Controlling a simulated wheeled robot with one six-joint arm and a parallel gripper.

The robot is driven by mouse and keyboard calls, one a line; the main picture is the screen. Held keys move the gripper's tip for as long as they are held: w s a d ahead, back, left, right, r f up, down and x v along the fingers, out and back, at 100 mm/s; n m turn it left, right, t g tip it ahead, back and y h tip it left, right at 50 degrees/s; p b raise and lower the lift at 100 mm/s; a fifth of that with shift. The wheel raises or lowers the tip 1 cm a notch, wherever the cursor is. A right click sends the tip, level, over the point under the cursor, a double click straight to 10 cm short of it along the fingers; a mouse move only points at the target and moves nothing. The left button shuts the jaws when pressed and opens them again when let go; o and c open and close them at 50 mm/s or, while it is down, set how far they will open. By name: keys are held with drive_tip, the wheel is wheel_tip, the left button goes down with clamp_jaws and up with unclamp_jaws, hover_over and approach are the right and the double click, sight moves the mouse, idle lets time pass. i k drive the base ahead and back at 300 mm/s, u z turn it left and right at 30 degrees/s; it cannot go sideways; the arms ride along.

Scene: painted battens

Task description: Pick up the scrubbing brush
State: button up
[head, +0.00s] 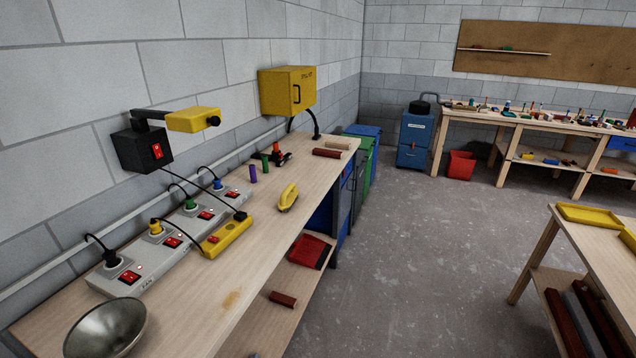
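A yellow object with an arched handle, which looks like the scrubbing brush (289,197), lies on the wooden workbench (262,233) along the left wall. It rests near the bench's right-hand edge, with bare wood around it. Its bristles cannot be made out at this distance. My gripper is not in view.
A grey socket strip (126,282), a yellow power strip (228,236) with a cable and a metal bowl (106,328) stand on the bench. Purple and green cylinders (253,174) and dark red battens (327,153) lie farther back. Grey floor (420,240) is clear right of the bench.

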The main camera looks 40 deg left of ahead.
sight(288, 197)
drive_tip(key=u, duration=0.3)
drive_tip(key=i, duration=1.8)
drive_tip(key=u, duration=1.6)
drive_tip(key=i, duration=1)
drive_tip(key=u, duration=1.45)
drive_tip(key=i, duration=0.3)
drive_tip(key=u, duration=0.1)
